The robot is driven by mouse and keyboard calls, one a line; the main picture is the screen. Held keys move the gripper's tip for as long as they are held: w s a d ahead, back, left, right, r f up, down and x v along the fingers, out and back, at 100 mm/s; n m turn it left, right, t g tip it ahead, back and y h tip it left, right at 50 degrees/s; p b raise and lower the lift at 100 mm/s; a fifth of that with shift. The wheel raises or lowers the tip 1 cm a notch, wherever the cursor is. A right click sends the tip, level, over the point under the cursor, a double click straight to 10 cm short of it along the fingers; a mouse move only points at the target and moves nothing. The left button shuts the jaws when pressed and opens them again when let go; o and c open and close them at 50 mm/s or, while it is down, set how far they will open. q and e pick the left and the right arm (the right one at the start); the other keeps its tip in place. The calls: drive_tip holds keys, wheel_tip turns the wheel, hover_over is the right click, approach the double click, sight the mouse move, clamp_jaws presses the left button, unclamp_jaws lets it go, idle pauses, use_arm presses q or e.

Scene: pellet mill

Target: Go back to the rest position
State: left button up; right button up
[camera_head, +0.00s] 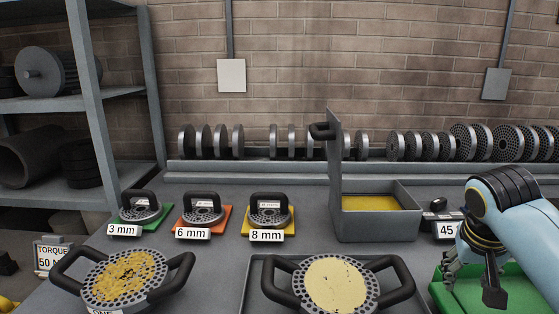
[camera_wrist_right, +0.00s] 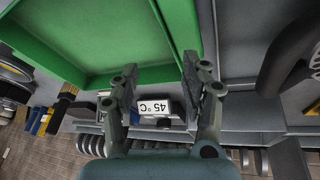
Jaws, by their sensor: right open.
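My right gripper (camera_head: 472,276) is at the right of the head view, at the end of my light blue arm. It is over or in front of the green tray (camera_head: 515,290); the exact height is unclear. In the right wrist view the two fingers of the gripper (camera_wrist_right: 160,72) are spread apart with nothing between them. The green tray (camera_wrist_right: 95,75) fills the upper left there, and its visible floor is bare. My left gripper is not in the head view.
A grey bin (camera_head: 375,225) with an upright lid and a 45 °C label (camera_head: 446,230) stand behind the tray. Two handled dies (camera_head: 125,280) (camera_head: 335,284) lie in front. Smaller dies sit on green, orange (camera_head: 222,222) and yellow plates. A die rack lines the wall.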

drive_tip(key=s+a+n, duration=0.1)
drive_tip(key=s+a, duration=0.1)
drive_tip(key=s, duration=0.3)
drive_tip(key=s+a+f+n+y, duration=0.1)
drive_tip(key=s+a, duration=0.1)
drive_tip(key=s, duration=0.2)
drive_tip(key=s+a+f+n, duration=0.1)
drive_tip(key=s+a, duration=0.2)
drive_tip(key=s, duration=0.2)
drive_tip(key=shift+s+f+n+y, duration=0.15)
drive_tip(key=shift+s+n+y, duration=0.15)
drive_tip(key=shift+s+n, duration=0.1)
drive_tip(key=s+a+r+n+y, duration=0.1)
drive_tip(key=s+a+r+n, duration=0.15)
drive_tip(key=s, duration=0.65)
wheel_tip(320, 180, down, 40)
drive_tip(key=s+d+g+b, duration=0.1)
drive_tip(key=s+d+b, duration=0.1)
drive_tip(key=b, duration=1.1)
drive_tip(key=s+f+b, duration=0.5)
drive_tip(key=s+f, duration=0.4)
drive_tip(key=f, duration=0.4)
drive_tip(key=s+f+g+b, duration=0.1)
drive_tip(key=s+f+b, duration=0.4)
drive_tip(key=s+f, duration=0.5)
wheel_tip(320, 180, down, 3)
drive_tip(key=shift+d+f+m+b, duration=0.1)
drive_tip(key=shift+d+m+b, duration=0.2)
drive_tip(key=shift+m, duration=0.15)
